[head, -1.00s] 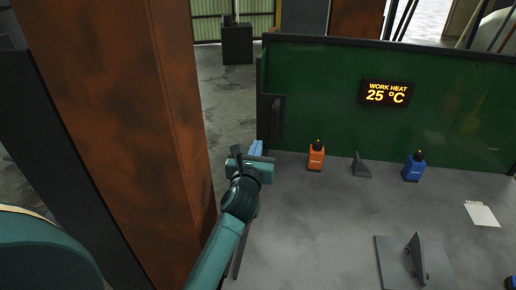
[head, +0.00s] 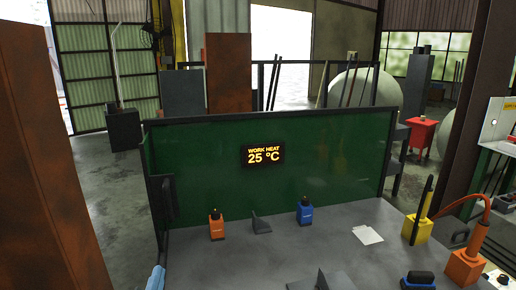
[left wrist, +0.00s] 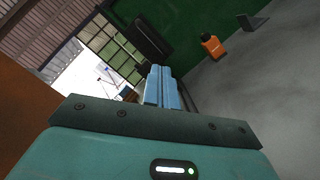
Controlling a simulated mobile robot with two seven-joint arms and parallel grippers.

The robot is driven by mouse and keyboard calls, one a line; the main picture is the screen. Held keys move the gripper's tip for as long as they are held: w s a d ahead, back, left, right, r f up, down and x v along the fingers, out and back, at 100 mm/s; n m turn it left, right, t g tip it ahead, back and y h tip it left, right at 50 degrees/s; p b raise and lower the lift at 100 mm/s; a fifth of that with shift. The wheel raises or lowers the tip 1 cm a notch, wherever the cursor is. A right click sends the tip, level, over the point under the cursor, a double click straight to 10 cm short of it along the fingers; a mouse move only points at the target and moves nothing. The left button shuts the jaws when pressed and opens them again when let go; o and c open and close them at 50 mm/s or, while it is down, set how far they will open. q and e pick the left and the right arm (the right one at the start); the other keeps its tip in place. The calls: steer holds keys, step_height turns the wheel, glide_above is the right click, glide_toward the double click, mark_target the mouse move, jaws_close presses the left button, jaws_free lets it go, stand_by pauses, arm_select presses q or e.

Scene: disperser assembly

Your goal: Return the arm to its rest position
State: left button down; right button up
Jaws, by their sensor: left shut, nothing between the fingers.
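My left gripper (head: 155,280) shows only as light-blue fingertips at the bottom edge of the head view, just left of the bench's left side. In the left wrist view its two blue fingers (left wrist: 160,72) lie side by side, shut, with nothing between them. The rest of the left arm is out of the head view. My right gripper is not in view.
A grey bench (head: 225,265) has a green back panel (head: 330,160). An orange bottle (head: 217,228), a blue bottle (head: 304,213) and yellow and orange devices at right stand on it. A rust-coloured column (head: 45,150) stands at left.

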arm_select(q)
steer(key=s+d+f+m+g+h, duration=0.2)
steer(key=s+f+m, duration=0.7)
steer(key=m, duration=0.5)
steer(key=s+d+f+m+g+h, duration=0.2)
steer(key=s+d+f+m+g, duration=0.3)
steer(key=s+f+m, duration=0.5)
steer(key=s+m+g, duration=0.2)
steer(key=s+m, duration=0.1)
steer(key=m, duration=0.1)
steer(key=shift+f+h, duration=0.2)
steer(key=shift+h, duration=0.1)
